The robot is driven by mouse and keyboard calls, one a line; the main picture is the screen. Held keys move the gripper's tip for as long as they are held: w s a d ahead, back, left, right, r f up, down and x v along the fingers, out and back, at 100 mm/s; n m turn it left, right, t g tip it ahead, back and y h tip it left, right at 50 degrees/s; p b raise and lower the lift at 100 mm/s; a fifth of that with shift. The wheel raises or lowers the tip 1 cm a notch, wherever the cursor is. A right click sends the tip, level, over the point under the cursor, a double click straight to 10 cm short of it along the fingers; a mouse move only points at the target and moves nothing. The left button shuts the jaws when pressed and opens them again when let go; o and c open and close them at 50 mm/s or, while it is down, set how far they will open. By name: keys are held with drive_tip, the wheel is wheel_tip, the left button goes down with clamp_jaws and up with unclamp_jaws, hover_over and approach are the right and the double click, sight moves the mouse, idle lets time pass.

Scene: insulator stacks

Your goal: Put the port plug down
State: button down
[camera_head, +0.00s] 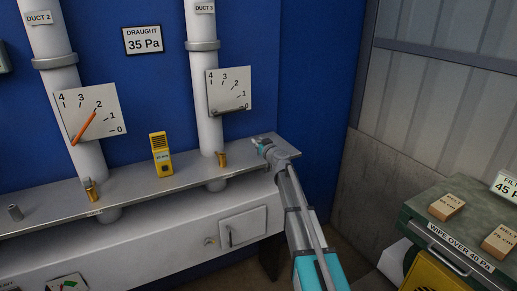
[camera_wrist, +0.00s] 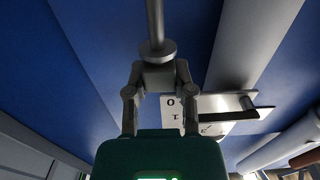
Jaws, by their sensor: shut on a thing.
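My gripper (camera_head: 264,147) is over the right end of the grey shelf (camera_head: 140,186), right of the brass port (camera_head: 222,159) below duct 3. In the wrist view my gripper (camera_wrist: 156,82) is shut on the port plug (camera_wrist: 155,48), a grey piece with a round flange and a thin stem pointing away from the fingers. The head view is too small to show whether the plug touches the shelf. Another brass port (camera_head: 92,194) stands below duct 2 with a grey piece at its top.
A yellow handheld meter (camera_head: 161,155) stands mid-shelf. Two white ducts (camera_head: 205,105) with dial gauges (camera_head: 229,90) rise behind it. A green cabinet (camera_head: 445,235) with wooden blocks is at the right. The shelf between meter and right port is clear.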

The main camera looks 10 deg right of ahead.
drive_tip(key=shift+f, duration=0.5)
drive_tip(key=shift+f+b, duration=0.15)
drive_tip(key=shift+b, duration=0.25)
drive_tip(key=shift+c, duration=2.3)
unclamp_jaws()
drive_tip(key=shift+r, duration=0.2)
drive_tip(key=v, duration=1.2)
drive_tip(key=shift+s+a, duration=0.1)
